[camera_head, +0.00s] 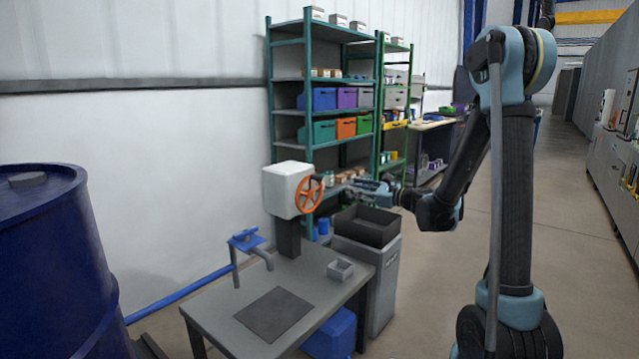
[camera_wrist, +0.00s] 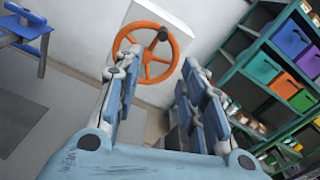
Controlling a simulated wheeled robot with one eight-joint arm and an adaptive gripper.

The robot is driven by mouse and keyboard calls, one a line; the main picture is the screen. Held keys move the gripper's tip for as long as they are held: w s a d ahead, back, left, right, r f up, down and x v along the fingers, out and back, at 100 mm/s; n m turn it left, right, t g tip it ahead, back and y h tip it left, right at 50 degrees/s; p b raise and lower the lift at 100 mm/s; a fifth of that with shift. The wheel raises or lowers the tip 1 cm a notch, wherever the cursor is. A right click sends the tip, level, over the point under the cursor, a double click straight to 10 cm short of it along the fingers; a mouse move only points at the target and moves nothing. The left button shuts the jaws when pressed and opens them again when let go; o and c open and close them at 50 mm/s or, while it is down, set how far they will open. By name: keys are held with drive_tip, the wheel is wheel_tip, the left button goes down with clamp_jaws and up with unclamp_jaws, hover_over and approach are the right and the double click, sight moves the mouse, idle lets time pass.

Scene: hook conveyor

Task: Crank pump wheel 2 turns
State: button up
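The orange pump wheel (camera_head: 308,195) is mounted on the front of a white box (camera_head: 285,188) on a dark post on the grey workbench (camera_head: 225,318). In the wrist view the wheel (camera_wrist: 146,56) faces me, with a dark knob (camera_wrist: 162,34) at the upper right of its rim. My gripper (camera_wrist: 160,62) is open, with its two blue fingers apart and nothing between them. The wheel lies beyond the fingertips. In the head view my gripper (camera_head: 338,187) is close to the wheel's right side; I cannot tell whether it touches.
A blue tap (camera_head: 246,240), a small grey box (camera_head: 340,269) and a dark mat (camera_head: 272,313) are on the workbench. A grey bin with a dark open top (camera_head: 366,226) stands under my forearm. Shelves with coloured bins (camera_head: 318,98) stand behind; a blue drum (camera_head: 45,265) is at left.

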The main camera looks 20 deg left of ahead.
sight(319, 179)
drive_tip(key=shift+m, duration=0.3)
drive_tip(key=x, duration=1.8)
drive_tip(key=shift+w+d+r, duration=0.1)
drive_tip(key=shift+w+d, duration=0.05)
drive_tip(key=shift+w, duration=0.15)
clamp_jaws()
